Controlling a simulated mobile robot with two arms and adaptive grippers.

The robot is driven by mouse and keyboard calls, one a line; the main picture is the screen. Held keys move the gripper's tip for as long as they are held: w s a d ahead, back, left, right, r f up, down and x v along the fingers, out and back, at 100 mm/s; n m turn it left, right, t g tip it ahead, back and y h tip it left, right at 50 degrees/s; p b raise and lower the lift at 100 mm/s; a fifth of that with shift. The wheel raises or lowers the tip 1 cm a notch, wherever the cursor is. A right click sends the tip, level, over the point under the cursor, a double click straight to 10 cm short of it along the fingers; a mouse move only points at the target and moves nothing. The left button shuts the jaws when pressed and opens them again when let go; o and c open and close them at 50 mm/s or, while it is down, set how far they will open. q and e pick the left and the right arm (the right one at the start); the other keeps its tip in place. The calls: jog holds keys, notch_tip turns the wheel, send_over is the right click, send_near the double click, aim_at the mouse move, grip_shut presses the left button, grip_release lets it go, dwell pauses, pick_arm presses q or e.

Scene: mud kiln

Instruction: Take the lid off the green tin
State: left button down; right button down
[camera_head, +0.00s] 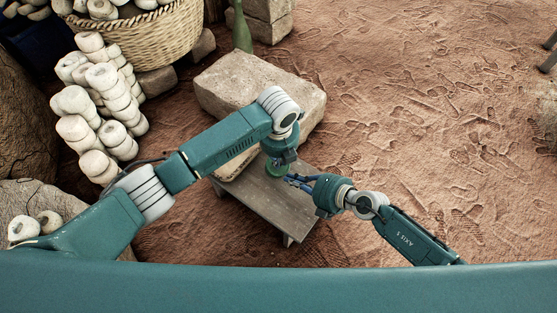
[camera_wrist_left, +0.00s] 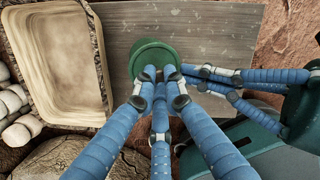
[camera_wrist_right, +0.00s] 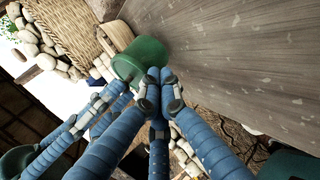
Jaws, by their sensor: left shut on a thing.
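The green tin (camera_head: 273,171) stands on a small grey wooden table (camera_head: 268,200), mostly hidden under my left arm in the head view. In the left wrist view I look down on its round green lid (camera_wrist_left: 150,52). My left gripper (camera_wrist_left: 159,73) is shut at the lid's near side; the gripped part is hidden between the fingertips. The tin also shows in the right wrist view (camera_wrist_right: 140,60). My right gripper (camera_wrist_right: 159,76) has its fingertips together close beside the tin. I cannot tell whether they touch it. No gap shows between lid and tin.
Stacked clay pieces (camera_head: 100,95), a wicker basket (camera_head: 150,38) and a green bottle (camera_head: 241,30) stand beyond. Open sandy ground (camera_head: 430,110) lies to the right.

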pick_arm(q)
jog(key=shift+a, duration=0.2)
pick_arm(e)
jog(key=shift+w+r, duration=0.15)
pick_arm(q)
jog(key=shift+s+d+r+h, duration=0.15)
jog(key=shift+s+r+h, duration=0.1)
jog(key=shift+h, duration=0.45)
jog(key=shift+d, duration=0.1)
pick_arm(e)
jog(key=shift+r, duration=0.1)
jog(key=shift+a, duration=0.1)
pick_arm(q)
jog(key=shift+r, duration=0.15)
pick_arm(e)
jog(key=shift+r, duration=0.1)
pick_arm(q)
jog(key=shift+w+r, duration=0.1)
jog(key=shift+r, duration=0.95)
